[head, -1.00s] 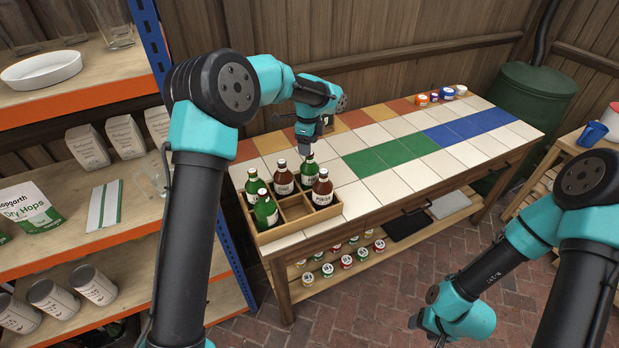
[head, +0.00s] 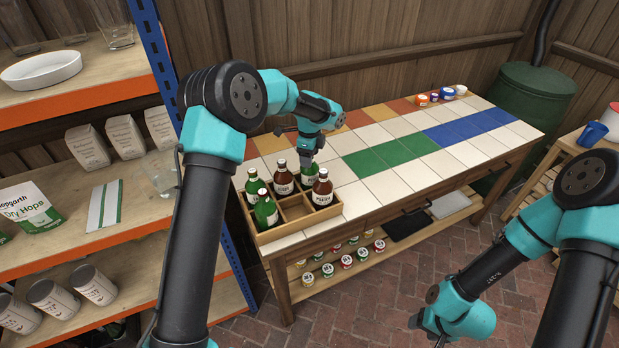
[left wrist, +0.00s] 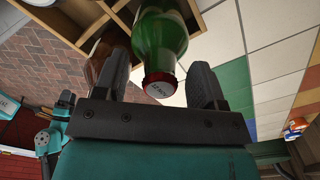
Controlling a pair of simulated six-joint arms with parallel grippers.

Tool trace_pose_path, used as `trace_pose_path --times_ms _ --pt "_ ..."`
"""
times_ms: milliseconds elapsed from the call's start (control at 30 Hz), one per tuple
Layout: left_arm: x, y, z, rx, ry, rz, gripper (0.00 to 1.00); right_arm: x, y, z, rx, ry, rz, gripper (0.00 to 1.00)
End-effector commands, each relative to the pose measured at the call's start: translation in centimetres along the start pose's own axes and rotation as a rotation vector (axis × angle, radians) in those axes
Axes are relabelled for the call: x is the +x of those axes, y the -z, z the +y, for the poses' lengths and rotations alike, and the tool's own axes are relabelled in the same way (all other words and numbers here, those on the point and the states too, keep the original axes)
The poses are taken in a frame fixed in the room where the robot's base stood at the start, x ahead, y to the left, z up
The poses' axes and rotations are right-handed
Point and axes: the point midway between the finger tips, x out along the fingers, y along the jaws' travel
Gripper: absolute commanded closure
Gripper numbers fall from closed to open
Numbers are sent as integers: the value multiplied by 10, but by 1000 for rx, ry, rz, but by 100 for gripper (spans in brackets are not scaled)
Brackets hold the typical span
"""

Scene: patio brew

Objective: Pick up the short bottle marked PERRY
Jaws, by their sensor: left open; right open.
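A wooden crate (head: 297,229) on the tiled bench holds several bottles, green and brown. My left gripper (head: 306,167) is open above the back right green bottle (head: 309,182), partly hiding it. In the left wrist view, the open fingers (left wrist: 160,68) stand on either side of a green bottle (left wrist: 160,35) with a red-rimmed, lettered cap. I cannot read the letters surely. Two brown bottles stand at the back (head: 283,181) and front right (head: 322,190); two green ones stand at the left (head: 254,187) and front left (head: 266,212). My right gripper (head: 426,331) is open, low beside the bench.
Shelves with boxes (head: 125,137), cans and a hops bag (head: 28,209) stand at the left. Small jars (head: 435,97) sit at the bench's far end. Green tiles (head: 380,157) and blue tiles (head: 470,128) are clear. More tins (head: 346,262) stand below the bench.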

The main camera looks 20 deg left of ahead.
Motion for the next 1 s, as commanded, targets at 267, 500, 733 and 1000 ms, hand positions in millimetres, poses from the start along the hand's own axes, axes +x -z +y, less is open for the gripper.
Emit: trace_pose_path --times_ms 267,500,733,1000 --pt "0 0 0 0 0 0 53 0 0 0 0 0 0 43" --pt "0 0 0 0 0 0 76 0 0 0 0 0 0 43" --pt "0 0 0 0 0 0 98 0 0 0 0 0 0 43" --pt "0 0 0 0 0 0 100 0 0 0 0 0 0 43"
